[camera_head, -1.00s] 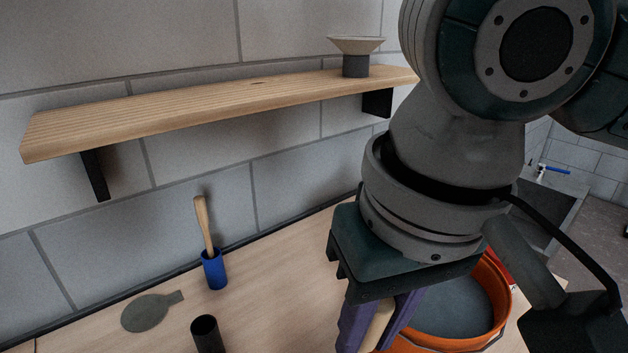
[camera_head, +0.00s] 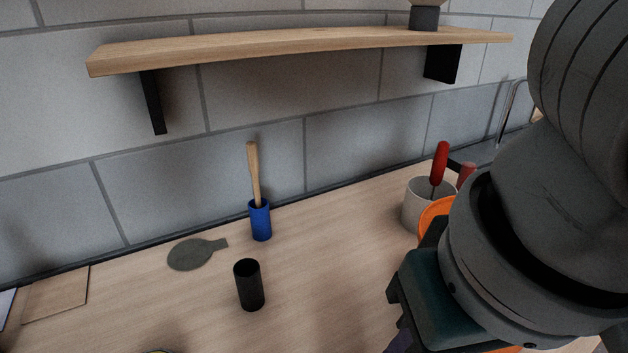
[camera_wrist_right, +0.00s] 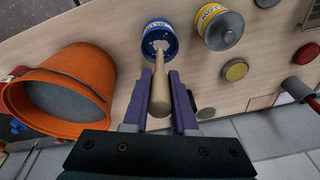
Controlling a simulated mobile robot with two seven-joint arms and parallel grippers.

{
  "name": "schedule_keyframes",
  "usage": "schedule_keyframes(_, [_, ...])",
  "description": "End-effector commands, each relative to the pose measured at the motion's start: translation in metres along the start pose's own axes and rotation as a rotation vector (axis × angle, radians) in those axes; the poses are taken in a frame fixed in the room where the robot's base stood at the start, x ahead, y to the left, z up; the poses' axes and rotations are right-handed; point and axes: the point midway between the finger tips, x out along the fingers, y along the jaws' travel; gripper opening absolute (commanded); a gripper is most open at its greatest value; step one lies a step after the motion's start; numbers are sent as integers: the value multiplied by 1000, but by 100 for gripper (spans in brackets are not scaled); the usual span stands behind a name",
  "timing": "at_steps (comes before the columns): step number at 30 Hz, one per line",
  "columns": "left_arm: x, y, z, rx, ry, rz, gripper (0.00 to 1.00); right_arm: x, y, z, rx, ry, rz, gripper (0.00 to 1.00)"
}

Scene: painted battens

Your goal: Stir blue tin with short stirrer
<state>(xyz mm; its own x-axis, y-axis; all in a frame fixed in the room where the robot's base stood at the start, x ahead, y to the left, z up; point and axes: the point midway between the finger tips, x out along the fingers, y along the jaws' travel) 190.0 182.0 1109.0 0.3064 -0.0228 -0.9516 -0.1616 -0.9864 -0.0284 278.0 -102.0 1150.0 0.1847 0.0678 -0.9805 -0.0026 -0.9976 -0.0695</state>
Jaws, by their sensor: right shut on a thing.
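In the right wrist view the blue tin (camera_wrist_right: 158,30) stands open on the bench with pale contents, just beyond my fingertips. My right gripper (camera_wrist_right: 160,76) has purple fingers shut on the pale wooden stirrer (camera_wrist_right: 159,97). The stirrer's far end overlaps the tin's opening; how deep it sits I cannot tell. In the head view only a sliver of my right gripper (camera_head: 398,343) shows at the bottom, under its wrist, and neither the blue tin nor the held stirrer is visible. My left gripper is in neither view.
An orange bucket (camera_wrist_right: 75,82) is left of the tin, a yellow tin (camera_wrist_right: 212,16) right. The head view shows a blue pot (camera_head: 260,226) with a wooden stick (camera_head: 254,172), a black cup (camera_head: 249,290), a grey paddle (camera_head: 190,254), a white pot (camera_head: 415,208) and a shelf (camera_head: 300,41).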

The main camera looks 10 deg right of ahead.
Motion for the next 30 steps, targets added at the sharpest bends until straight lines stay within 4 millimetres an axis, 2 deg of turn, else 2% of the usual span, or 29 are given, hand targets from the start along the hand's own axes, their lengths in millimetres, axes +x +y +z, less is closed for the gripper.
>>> schedule_keyframes(1, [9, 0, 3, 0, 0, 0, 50, 8, 1, 2, -1, 0, 0, 0])
schedule_keyframes(4, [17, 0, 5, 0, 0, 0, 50, 14, 2, 6, -1, 0, 0, 0])
schedule_keyframes(21, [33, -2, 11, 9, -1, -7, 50, 62, 2, 4, 1, -2, 1, 0])
schedule_keyframes(30, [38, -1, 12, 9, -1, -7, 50, 76, 1, 4, 0, -1, 0, 0])
